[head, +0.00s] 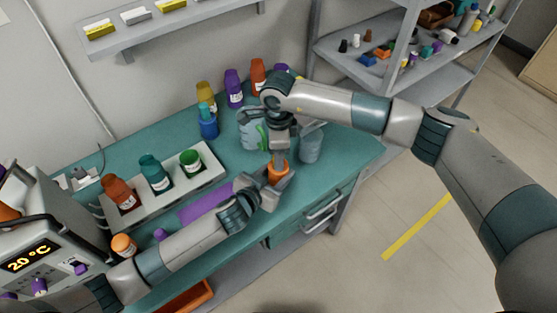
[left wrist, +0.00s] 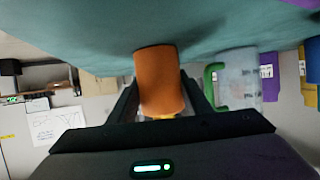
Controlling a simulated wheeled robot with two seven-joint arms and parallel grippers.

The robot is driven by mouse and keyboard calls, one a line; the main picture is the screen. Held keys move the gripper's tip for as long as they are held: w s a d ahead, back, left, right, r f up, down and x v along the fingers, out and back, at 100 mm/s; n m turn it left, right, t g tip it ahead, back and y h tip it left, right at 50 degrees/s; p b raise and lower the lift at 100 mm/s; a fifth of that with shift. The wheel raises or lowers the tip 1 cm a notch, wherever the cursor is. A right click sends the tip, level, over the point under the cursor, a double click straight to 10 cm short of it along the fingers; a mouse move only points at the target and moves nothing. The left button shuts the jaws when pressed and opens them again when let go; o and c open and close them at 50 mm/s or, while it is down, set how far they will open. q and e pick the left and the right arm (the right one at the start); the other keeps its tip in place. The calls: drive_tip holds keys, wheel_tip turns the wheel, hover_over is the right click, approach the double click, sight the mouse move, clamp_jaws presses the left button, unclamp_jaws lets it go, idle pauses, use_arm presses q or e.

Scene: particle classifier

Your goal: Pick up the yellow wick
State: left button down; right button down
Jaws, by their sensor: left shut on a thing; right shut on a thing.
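My left gripper (head: 277,178) is shut around an orange container (head: 279,173) above the front part of the teal bench. In the left wrist view, upside down, the orange container (left wrist: 159,80) sits between the fingers (left wrist: 160,108). A small yellow patch (left wrist: 166,117) shows at its end; I cannot tell whether it is the yellow wick. My right gripper (head: 280,156) points down directly over the orange container. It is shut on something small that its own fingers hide. No wick shows clearly in the head view.
A glass jar (head: 311,143) and a green-handled beaker (head: 249,128) stand close to the grippers. A white rack (head: 205,175) with several bottles is at left, beside a heater (head: 35,255) showing 20 °C. Coloured bottles line the bench's back. A purple strip (head: 204,205) lies in front.

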wheel_tip(320, 180, up, 10)
drive_tip(key=shift+f, duration=0.1)
idle(0.4)
use_arm(q)
drive_tip(key=c, duration=0.9)
unclamp_jaws()
drive_tip(key=v, duration=1.2)
drive_tip(key=shift+f, duration=0.1)
